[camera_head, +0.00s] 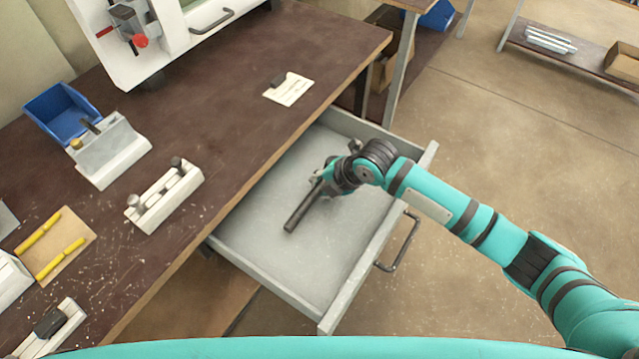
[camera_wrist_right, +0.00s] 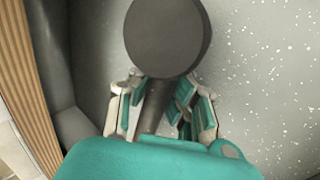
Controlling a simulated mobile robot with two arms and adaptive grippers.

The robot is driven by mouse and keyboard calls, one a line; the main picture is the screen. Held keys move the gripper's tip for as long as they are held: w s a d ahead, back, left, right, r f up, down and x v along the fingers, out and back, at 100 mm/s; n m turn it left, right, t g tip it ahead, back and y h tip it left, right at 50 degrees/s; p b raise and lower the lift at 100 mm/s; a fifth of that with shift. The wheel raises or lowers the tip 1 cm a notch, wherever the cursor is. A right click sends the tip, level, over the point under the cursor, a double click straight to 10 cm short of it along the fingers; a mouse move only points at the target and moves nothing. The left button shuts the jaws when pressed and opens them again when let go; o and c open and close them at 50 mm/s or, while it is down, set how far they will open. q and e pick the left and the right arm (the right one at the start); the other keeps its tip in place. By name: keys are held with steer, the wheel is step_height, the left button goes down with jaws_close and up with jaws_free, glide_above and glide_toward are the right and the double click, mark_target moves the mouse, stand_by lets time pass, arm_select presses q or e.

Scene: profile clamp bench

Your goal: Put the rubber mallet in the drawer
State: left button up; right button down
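The rubber mallet lies within the outline of the open drawer (camera_head: 335,265). In the head view its dark handle (camera_head: 300,213) points to the lower left, and its head is mostly hidden by my gripper and wrist. My right gripper (camera_head: 325,181) reaches down into the drawer around the mallet. In the right wrist view the round black mallet head (camera_wrist_right: 167,38) is close to the camera, and the handle runs between my right fingers (camera_wrist_right: 158,105), which look closed on it. Whether the mallet touches the drawer floor is hard to tell. My left gripper is not in view.
The drawer's front panel with its bar handle (camera_head: 400,243) faces right. The brown bench top (camera_head: 225,135) beside it carries clamp blocks (camera_head: 165,195), a blue bin (camera_head: 60,110), and yellow pens (camera_head: 60,260) on a board. The drawer floor near its front is bare.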

steer(key=shift+f, duration=0.4)
steer(key=c, duration=1.5)
jaws_free()
steer(key=shift+o, duration=0.2)
steer(key=shift+r+b, duration=0.3)
steer(key=v, duration=1.7)
steer(key=shift+r, duration=0.25)
steer(key=shift+s+d, duration=0.1)
steer(key=shift+d, duration=0.1)
